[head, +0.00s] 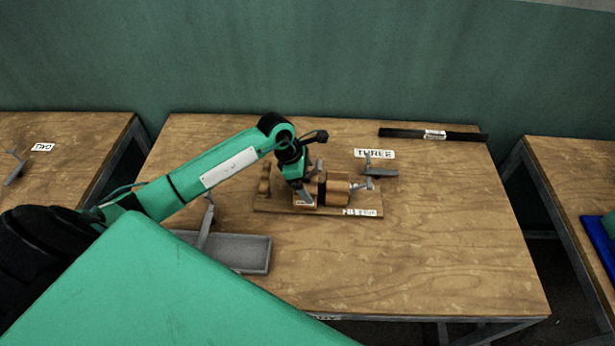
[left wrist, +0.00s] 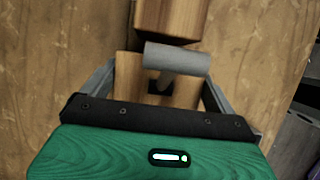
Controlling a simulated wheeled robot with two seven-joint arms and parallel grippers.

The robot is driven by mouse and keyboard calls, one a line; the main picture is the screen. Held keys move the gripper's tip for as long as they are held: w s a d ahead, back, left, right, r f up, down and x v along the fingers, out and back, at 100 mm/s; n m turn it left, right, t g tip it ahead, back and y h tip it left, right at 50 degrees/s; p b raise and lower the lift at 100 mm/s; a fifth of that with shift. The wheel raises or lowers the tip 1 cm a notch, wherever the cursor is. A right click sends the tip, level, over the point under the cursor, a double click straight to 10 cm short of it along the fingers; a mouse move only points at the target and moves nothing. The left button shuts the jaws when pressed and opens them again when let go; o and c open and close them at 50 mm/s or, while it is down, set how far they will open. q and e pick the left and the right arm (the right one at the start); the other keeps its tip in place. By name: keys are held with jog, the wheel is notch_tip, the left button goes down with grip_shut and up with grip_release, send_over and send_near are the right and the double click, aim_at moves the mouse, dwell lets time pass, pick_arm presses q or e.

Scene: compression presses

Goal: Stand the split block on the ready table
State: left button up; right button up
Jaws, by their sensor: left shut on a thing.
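My left gripper (head: 305,192) reaches down into a wooden press (head: 262,204) on the table labelled THREE. In the left wrist view its fingers (left wrist: 160,98) lie on both sides of a pale wooden block (left wrist: 130,75), shut on it. I take this to be the split block, though no split shows clearly. A grey T-shaped piece (left wrist: 176,58) stands over the block's dark opening. A larger wooden part (left wrist: 170,18) lies just beyond it. In the head view the gripper hides most of the held block. A wooden piece with a dark band (head: 337,188) sits right of the gripper. My right gripper is not in view.
A grey tray (head: 255,252) lies front left, with an upright grey handle (head: 208,225) beside it. A grey T-handled piece (head: 380,171) stands near the THREE label (head: 374,153). A black bar (head: 400,132) lies at the back. The table's right front (head: 450,260) is clear.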

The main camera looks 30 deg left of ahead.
pick_arm(q)
jog(key=shift+w, duration=0.1)
jog(key=o, duration=1.8)
jog(key=shift+c, duration=0.2)
jog(key=b+v, duration=0.3)
jog(key=v, duration=0.9)
jog(key=shift+d, duration=0.1)
